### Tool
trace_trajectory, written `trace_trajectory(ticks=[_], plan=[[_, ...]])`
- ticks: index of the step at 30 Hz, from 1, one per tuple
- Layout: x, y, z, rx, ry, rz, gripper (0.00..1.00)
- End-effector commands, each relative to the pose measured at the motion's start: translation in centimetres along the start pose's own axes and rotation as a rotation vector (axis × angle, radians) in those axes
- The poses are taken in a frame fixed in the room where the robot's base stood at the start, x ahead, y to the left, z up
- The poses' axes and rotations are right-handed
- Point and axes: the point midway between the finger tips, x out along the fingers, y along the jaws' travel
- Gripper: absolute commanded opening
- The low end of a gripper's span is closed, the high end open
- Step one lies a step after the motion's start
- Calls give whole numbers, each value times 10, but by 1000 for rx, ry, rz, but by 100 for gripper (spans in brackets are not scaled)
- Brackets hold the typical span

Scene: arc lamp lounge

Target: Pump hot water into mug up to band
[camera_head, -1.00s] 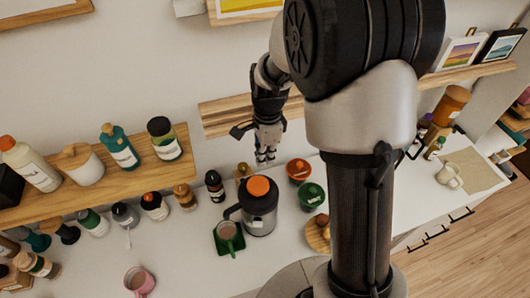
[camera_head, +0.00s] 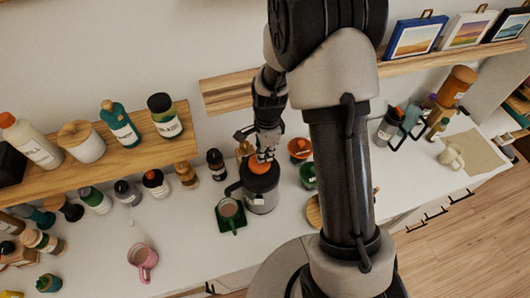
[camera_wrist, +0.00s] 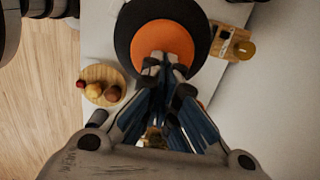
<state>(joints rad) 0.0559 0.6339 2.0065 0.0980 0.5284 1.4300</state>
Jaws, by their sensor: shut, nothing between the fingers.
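The dark pump pot (camera_head: 262,199) stands on the white counter, with its round orange top (camera_head: 259,168) facing up; the orange top also fills the upper middle of the wrist view (camera_wrist: 160,32). My gripper (camera_head: 265,157) is shut and empty, pointing down with its tips at the orange top. In the wrist view the fingertips (camera_wrist: 165,62) overlap the orange top's near edge; I cannot tell how firmly they touch. A mug (camera_head: 228,208) stands on a green tray (camera_head: 233,229) just left of the pot. Its band and water level cannot be made out.
A pink mug (camera_head: 143,258) stands at the front left. Several bottles line the counter and the wooden shelf (camera_head: 160,152) at left. Orange (camera_head: 299,149) and green (camera_head: 308,174) containers stand close right of the pot. A round wooden board (camera_wrist: 97,72) holds small round items.

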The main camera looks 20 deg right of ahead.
Motion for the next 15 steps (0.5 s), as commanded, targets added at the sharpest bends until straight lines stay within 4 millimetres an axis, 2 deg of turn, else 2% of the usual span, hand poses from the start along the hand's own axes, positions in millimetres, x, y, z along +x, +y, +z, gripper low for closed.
trace_trajectory(ticks=[6, 15], plan=[[22, 0, -1, 1, 0, 2, 0], [20, 1, -1, 0, 0, 3, 0]])
